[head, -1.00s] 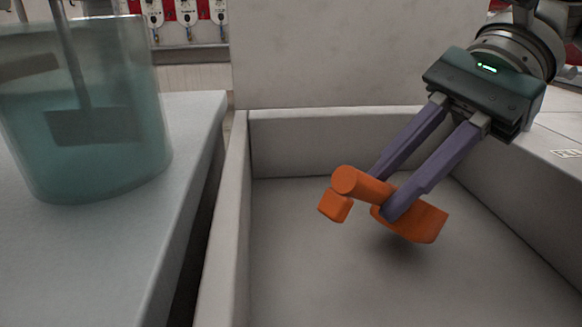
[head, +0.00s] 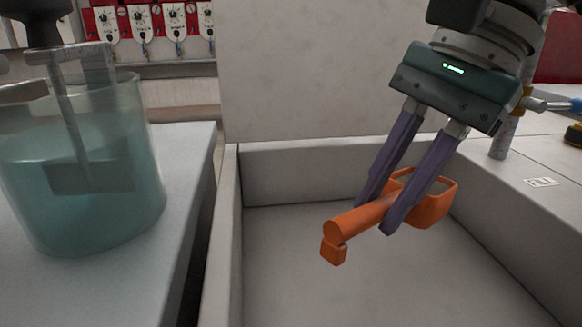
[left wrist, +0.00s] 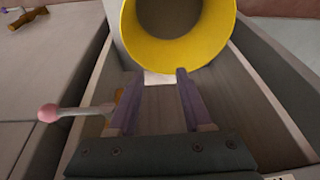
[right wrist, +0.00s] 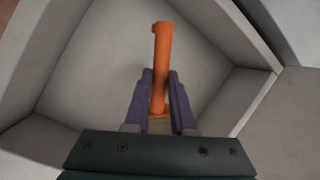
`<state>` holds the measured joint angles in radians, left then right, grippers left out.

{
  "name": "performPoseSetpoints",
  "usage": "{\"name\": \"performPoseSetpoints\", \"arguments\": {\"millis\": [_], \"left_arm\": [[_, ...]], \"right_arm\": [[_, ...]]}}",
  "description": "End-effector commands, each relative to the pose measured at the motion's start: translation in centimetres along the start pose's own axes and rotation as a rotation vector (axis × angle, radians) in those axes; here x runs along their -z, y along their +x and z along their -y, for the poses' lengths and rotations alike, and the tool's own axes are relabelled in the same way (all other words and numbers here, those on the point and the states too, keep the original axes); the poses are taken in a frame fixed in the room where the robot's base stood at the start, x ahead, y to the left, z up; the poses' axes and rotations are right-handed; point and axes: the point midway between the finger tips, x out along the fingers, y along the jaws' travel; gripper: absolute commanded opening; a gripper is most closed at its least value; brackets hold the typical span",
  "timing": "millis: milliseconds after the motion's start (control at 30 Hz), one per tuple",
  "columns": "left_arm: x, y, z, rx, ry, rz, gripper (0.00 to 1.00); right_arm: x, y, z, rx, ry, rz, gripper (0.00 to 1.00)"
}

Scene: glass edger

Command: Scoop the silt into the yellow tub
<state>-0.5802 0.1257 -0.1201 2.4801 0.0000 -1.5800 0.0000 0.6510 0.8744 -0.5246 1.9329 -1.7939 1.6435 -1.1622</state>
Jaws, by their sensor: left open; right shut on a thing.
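My right gripper (head: 377,217) is shut on the handle of an orange scoop (head: 428,210) above the grey basin floor. The scoop's handle end points toward the front left, and its hollow bowl is at the right. In the right wrist view the scoop's handle (right wrist: 162,55) rises between the fingers. I cannot tell whether the bowl holds silt, and no distinct silt shows on the basin floor. In the left wrist view the yellow tub (left wrist: 180,54) shows its round mouth just beyond my left gripper (left wrist: 156,74), whose fingers are apart and empty.
The grey basin (head: 232,215) has raised walls around the scoop. A clear vessel of teal liquid (head: 120,205) with a paddle stands on the left bench. Dials on a red panel (head: 140,22) are at the back.

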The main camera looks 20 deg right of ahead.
Motion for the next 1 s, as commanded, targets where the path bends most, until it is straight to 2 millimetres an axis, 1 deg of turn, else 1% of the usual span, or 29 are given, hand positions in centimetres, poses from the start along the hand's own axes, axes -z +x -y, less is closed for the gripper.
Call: {"name": "performPoseSetpoints", "arguments": {"millis": [33,200,500,567,1000], "left_arm": [[0.2,-0.8,0.0,0.0,0.0,0.0,0.5],[0.3,-1.1,0.0,0.0,-0.001,0.0,0.5],[0.4,-1.1,-0.1,-0.005,-0.007,-0.001,0.5],[0.5,-1.5,-0.2,-0.007,-0.008,-0.001,0.5],[1.6,-5.0,-0.1,-0.007,-0.009,-0.001,0.5]], "right_arm": [[-0.3,-0.7,0.2,0.001,-0.016,-0.046,0.0],[-0.3,-0.8,0.2,-0.006,-0.031,-0.141,0.0],[-0.3,-0.8,0.2,-0.007,-0.029,-0.145,0.0],[-0.5,-1.3,0.3,-0.007,-0.03,-0.145,0.0],[-2.0,-6.0,1.4,-0.008,-0.03,-0.144,0.0]]}}
